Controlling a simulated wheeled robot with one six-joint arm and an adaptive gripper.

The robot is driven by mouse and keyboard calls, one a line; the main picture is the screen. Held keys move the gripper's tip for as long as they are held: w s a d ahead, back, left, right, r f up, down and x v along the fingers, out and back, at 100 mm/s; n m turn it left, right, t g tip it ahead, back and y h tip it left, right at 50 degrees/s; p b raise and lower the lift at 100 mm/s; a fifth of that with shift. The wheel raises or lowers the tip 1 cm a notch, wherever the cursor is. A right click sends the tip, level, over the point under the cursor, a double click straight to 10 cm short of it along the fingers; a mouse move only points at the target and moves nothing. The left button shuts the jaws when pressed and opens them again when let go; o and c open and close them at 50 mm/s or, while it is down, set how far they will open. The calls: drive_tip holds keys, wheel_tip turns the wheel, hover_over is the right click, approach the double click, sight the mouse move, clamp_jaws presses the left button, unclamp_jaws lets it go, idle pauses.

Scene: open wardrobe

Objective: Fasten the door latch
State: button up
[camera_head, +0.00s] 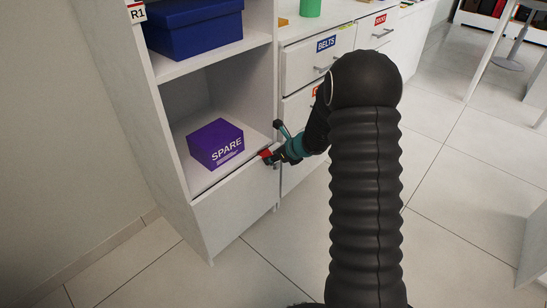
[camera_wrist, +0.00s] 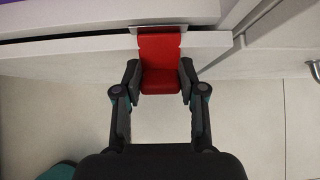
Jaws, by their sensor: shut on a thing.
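The red door latch (camera_wrist: 160,62) sits at the top edge of a white panel (camera_wrist: 60,50) in the wrist view, with a thin metal plate behind it. My gripper (camera_wrist: 160,80) has one finger on each side of the red latch and is shut on it. In the head view the red latch (camera_head: 265,154) shows small at the upper right corner of the wardrobe's low white front panel (camera_head: 235,207). My gripper (camera_head: 275,156) reaches it from the right; its fingertips are partly hidden there. A dark gap shows between the panel and the white board behind it.
A purple SPARE box (camera_head: 215,145) stands on the low shelf just above the panel. A blue box (camera_head: 195,28) is on the shelf above. A white drawer unit (camera_head: 305,65) stands close to the right of the wardrobe. The tiled floor (camera_head: 265,260) in front is clear.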

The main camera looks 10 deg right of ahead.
drive_tip(key=shift+f+b, duration=0.25)
drive_tip(key=shift+b, duration=0.05)
drive_tip(key=f+b, duration=0.1)
drive_tip(key=b, duration=0.2)
drive_tip(key=shift+t+y+b, duration=0.3)
drive_tip(key=shift+t+b, duration=0.1)
drive_tip(key=b, duration=0.2)
drive_tip(key=t+y+b, duration=0.1)
drive_tip(key=b, duration=0.2)
drive_tip(key=shift+f+t, duration=0.2)
drive_tip(key=shift+t, duration=0.1)
drive_tip(key=shift+f+t+y+b, duration=0.25)
drive_tip(key=shift+t+y+b, duration=0.15)
drive_tip(key=shift+t+y, duration=0.25)
drive_tip(key=shift+w+a+f+t+y, duration=0.1)
drive_tip(key=shift+f+t+y, duration=0.1)
drive_tip(key=shift+t+y, duration=0.35)
drive_tip(key=shift+w+f+t+y, duration=0.1)
drive_tip(key=shift+f+t+y, duration=0.15)
drive_tip(key=shift+t, duration=0.45)
drive_tip(key=o, duration=1.1)
drive_tip(key=shift+o, duration=0.2)
